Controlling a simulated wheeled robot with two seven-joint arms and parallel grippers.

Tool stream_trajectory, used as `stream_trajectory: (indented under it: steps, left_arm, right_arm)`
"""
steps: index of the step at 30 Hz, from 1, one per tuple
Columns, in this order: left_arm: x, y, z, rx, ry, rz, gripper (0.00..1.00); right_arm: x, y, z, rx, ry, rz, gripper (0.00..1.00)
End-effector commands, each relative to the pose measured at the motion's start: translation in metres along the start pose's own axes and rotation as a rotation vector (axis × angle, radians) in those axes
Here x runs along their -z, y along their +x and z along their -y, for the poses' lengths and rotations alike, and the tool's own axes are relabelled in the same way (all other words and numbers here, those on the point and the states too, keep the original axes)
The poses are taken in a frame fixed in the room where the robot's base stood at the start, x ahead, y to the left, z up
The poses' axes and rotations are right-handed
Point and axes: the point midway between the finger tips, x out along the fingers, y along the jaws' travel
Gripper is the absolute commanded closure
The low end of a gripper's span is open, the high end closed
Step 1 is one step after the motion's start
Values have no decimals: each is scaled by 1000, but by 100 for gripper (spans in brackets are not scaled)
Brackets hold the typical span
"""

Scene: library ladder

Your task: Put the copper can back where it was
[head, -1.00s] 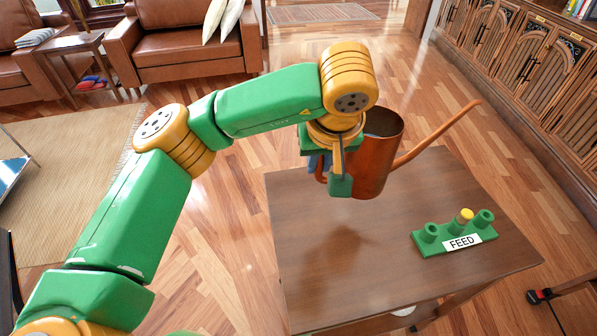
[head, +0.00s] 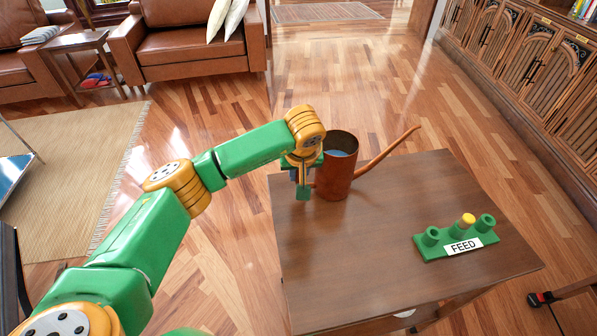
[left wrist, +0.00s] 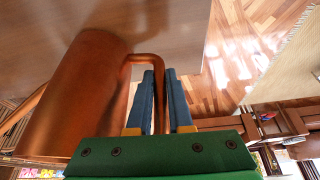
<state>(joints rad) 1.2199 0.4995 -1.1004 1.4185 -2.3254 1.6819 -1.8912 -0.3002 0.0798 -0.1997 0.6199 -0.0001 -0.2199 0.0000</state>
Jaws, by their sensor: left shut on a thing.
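The copper can (head: 338,170) is a watering can with a long spout pointing right and a bluish surface inside its open top. In the head view it is upright at the far left part of the brown table (head: 400,190). I cannot tell for sure whether its base touches the table top. My left gripper (head: 303,190) is at the can's left side. In the left wrist view the can (left wrist: 85,95) shows large, and the blue fingers of my left gripper (left wrist: 160,95) are shut on its bent handle (left wrist: 148,58). My right gripper is not in view.
A green block labelled FEED (head: 458,240), with two green sockets and a yellow-topped piece between them, stands on the table's right part. The table's middle and front are clear. Wooden cabinets (head: 530,60) line the right; a leather armchair (head: 190,45) stands behind left.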

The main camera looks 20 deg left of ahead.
Motion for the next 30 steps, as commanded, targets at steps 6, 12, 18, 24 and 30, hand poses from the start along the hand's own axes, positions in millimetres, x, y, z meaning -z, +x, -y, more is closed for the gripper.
stream_trajectory:
  steps: [6,12,18,24,30]
  left_arm:
    - [-1,2,0,0,0,0,52]
    - [-1,1,0,0,0,0,52]
    - [1,-9,-1,-4,0,-2,52]
    - [1,-56,-1,-5,0,-5,52]
    - [1,-101,-1,-3,0,-4,52]
  right_arm:
    - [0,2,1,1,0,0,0]
    - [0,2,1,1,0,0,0]
    - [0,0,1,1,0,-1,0]
    - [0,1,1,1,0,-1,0]
    - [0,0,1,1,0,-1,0]
